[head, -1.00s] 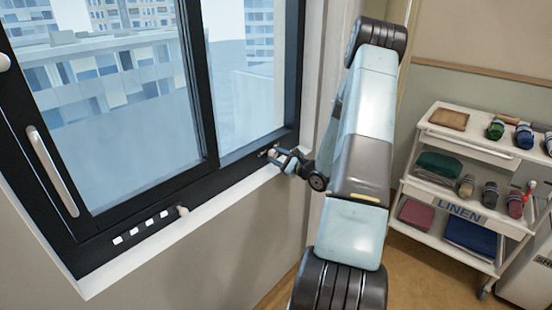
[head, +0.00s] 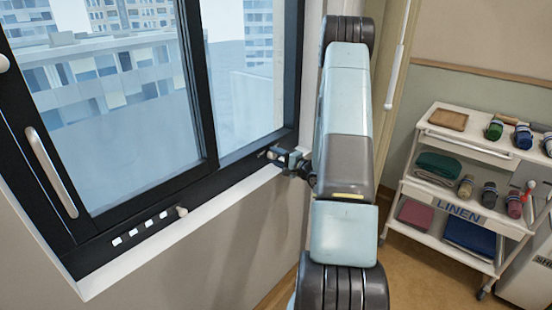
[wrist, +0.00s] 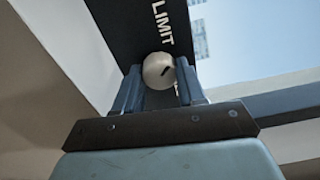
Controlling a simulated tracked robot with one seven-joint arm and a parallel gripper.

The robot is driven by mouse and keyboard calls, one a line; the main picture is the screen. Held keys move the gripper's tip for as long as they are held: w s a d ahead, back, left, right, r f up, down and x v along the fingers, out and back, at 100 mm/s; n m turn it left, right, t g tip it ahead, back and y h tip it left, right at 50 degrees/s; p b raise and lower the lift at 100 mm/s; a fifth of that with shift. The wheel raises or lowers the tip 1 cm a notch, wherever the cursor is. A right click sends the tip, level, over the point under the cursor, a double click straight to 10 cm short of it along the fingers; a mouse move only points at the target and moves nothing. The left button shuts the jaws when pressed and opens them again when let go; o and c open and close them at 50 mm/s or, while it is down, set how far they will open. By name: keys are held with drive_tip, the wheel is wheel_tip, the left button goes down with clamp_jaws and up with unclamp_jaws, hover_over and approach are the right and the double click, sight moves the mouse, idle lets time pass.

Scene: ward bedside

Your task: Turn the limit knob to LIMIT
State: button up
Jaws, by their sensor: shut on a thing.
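The limit knob (wrist: 158,70) is a round, pale knob with a short dark mark, on the dark window frame. The word LIMIT (wrist: 163,22) is printed in white on the frame just above it in the wrist view. My gripper (wrist: 158,88) has one finger on each side of the knob and is shut on it. The dark mark slants toward the upper right in that view. In the head view my gripper (head: 284,158) is at the lower right corner of the window, and the knob is too small there to read.
A long pale handle (head: 51,172) is on the left sash. The white sill (head: 215,207) runs below. A linen cart (head: 466,207) stands at the right, clear of my arm.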

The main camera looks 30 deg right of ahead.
drive_tip(key=shift+s+a+f+n, duration=0.15)
drive_tip(key=shift+f+n, duration=0.1)
drive_tip(key=shift+n, duration=0.35)
drive_tip(key=o, duration=0.7)
drive_tip(key=shift+c, duration=0.2)
drive_tip(key=o, duration=0.4)
drive_tip(key=shift+r, duration=0.1)
drive_tip(key=v, duration=1.3)
drive_tip(key=shift+s+d, duration=0.2)
